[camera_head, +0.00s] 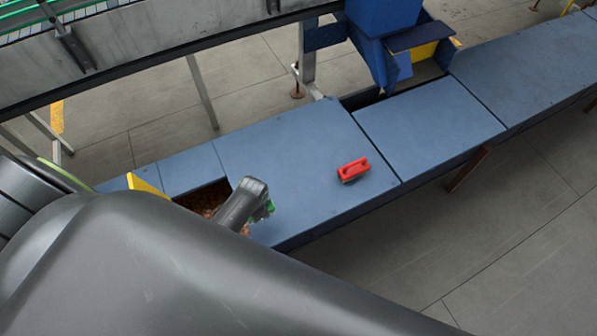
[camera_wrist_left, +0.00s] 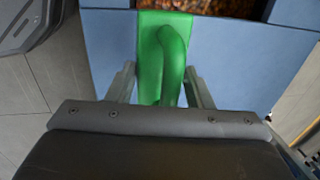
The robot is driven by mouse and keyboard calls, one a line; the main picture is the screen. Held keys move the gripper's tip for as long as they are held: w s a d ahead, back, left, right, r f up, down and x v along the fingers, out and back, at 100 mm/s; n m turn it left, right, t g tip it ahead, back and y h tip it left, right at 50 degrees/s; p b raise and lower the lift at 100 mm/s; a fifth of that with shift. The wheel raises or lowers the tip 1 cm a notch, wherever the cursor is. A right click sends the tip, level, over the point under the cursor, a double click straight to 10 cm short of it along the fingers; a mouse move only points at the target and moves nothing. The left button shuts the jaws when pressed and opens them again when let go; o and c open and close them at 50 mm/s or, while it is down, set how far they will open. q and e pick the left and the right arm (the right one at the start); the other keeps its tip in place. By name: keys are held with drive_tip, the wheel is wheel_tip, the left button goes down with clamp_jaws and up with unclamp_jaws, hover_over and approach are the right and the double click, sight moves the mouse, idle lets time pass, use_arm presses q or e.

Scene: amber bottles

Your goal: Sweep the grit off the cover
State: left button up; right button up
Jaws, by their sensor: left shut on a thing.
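The blue cover (camera_head: 290,160) is a long flat panel in the middle of the head view. I cannot make out any grit on it. A red brush-like block with a handle (camera_head: 354,170) lies on the cover toward its right end. My left gripper (camera_head: 262,205) is at the cover's left front edge, beside an opening. It is shut on a green handled piece (camera_wrist_left: 150,60), which fills the space between its fingers in the left wrist view. Most of the green piece is hidden by the gripper in the head view. My right gripper is not in view.
The opening (camera_head: 195,200) holds brown, amber-looking items and has a yellow plate (camera_head: 145,185) at its left. More blue panels (camera_head: 430,125) continue right. A blue chute (camera_head: 385,45) stands behind. My grey arm covers the lower left.

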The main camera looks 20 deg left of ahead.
use_arm(q)
drive_tip(key=shift+r+p, duration=0.45)
drive_tip(key=shift+r, duration=0.25)
drive_tip(key=shift+w, duration=0.15)
